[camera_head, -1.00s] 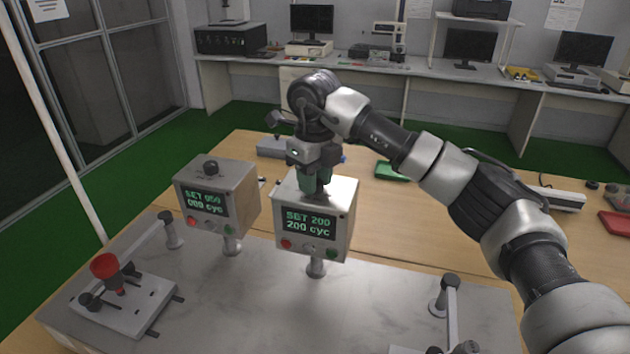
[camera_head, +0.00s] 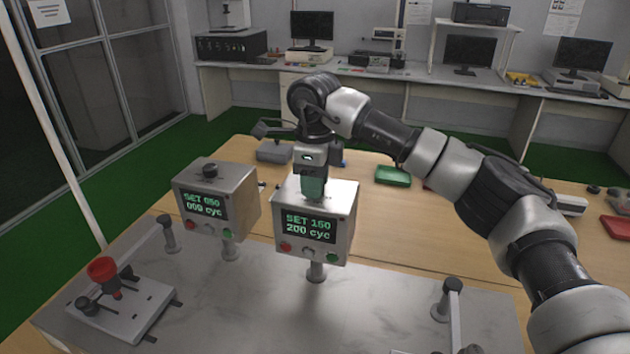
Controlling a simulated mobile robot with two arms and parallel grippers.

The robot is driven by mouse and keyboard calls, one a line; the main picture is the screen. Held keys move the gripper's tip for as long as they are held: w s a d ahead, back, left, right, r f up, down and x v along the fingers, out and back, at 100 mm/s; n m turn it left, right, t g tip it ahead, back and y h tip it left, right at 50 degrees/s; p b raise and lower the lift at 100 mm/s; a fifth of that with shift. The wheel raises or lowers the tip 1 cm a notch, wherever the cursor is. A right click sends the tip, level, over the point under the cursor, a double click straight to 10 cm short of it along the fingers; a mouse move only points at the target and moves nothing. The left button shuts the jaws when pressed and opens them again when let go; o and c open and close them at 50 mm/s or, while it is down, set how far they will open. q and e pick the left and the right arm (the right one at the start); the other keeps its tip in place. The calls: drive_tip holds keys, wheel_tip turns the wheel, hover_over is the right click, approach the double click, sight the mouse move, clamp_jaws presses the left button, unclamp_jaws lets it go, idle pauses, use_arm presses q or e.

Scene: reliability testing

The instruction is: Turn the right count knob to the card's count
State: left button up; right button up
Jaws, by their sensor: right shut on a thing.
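The right counter box (camera_head: 342,218) stands on a short post, and its display (camera_head: 308,227) reads SET 150 above 200 cyc. My right gripper (camera_head: 314,192) points down onto the top of this box and is shut on the right count knob, which the fingers hide. The left counter box (camera_head: 237,195) has its black knob (camera_head: 210,170) in plain view on top, and its display (camera_head: 205,205) seems to read SET 050 above 000 cyc. I cannot make out the count card. My left gripper is not in view.
A fixture with a red cup-shaped part (camera_head: 103,269) sits at the front left of the grey bench plate (camera_head: 250,310). A green tray (camera_head: 393,176) and a grey box (camera_head: 274,152) lie on the wooden table behind the counters. Clamp posts stand at both sides.

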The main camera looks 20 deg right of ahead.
drive_tip(key=shift+r, duration=0.1)
drive_tip(key=o, duration=0.9)
wheel_tip(320, 180, up, 11)
drive_tip(key=shift+f+b, duration=0.15)
drive_tip(key=shift+b, duration=0.45)
